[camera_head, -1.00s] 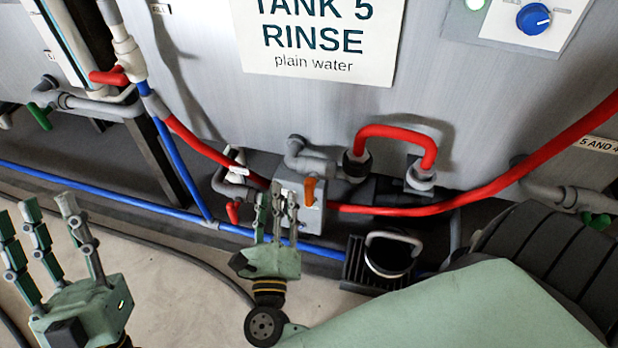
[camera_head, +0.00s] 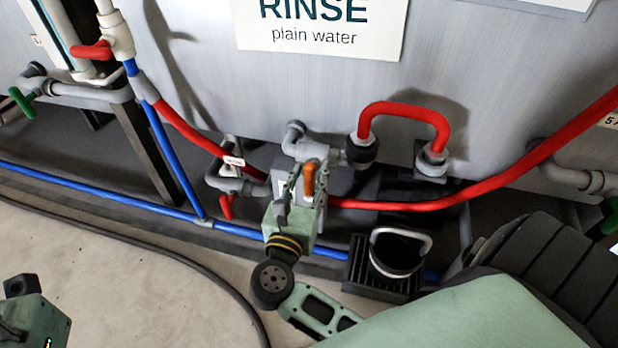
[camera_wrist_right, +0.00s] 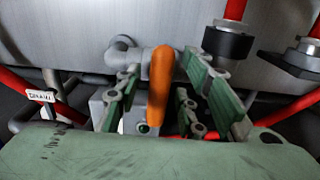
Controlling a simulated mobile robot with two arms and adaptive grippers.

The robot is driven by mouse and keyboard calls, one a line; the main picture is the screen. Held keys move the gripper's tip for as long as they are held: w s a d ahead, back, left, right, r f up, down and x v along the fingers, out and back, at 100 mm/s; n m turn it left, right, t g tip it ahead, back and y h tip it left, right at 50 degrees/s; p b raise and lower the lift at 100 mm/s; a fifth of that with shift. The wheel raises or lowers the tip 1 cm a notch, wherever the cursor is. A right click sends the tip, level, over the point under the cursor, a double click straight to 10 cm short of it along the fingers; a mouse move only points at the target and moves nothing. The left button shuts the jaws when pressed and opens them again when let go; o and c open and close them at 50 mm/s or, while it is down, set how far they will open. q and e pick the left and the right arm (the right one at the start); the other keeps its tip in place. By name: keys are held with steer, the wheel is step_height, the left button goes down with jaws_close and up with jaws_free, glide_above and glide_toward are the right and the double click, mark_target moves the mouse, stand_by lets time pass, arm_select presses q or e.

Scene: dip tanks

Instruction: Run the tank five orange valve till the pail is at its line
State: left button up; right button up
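The orange valve handle (camera_head: 309,178) stands upright on a grey block below the tank 5 rinse sign. My right gripper (camera_head: 302,192) is at the handle with its fingers apart. In the right wrist view the orange handle (camera_wrist_right: 160,85) stands between the spread fingers of the right gripper (camera_wrist_right: 163,80), and I see no clear grip on it. The dark pail (camera_head: 396,256) with a pale handle stands on a black grate, right of the valve. Its line and water level cannot be made out. My left gripper (camera_head: 32,318) shows only its body at the lower left corner; its fingers are hidden.
A red hose (camera_head: 480,188) runs from the valve block to the right. A red-handled valve (camera_head: 227,206) sits just left of the block. A blue pipe (camera_head: 100,188) runs low along the tanks. A dark cable (camera_head: 190,262) lies on the open floor.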

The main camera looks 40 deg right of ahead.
steer(key=shift+w+d, duration=0.1)
steer(key=shift+d, duration=0.05)
steer(key=shift+c, duration=0.5)
jaws_close()
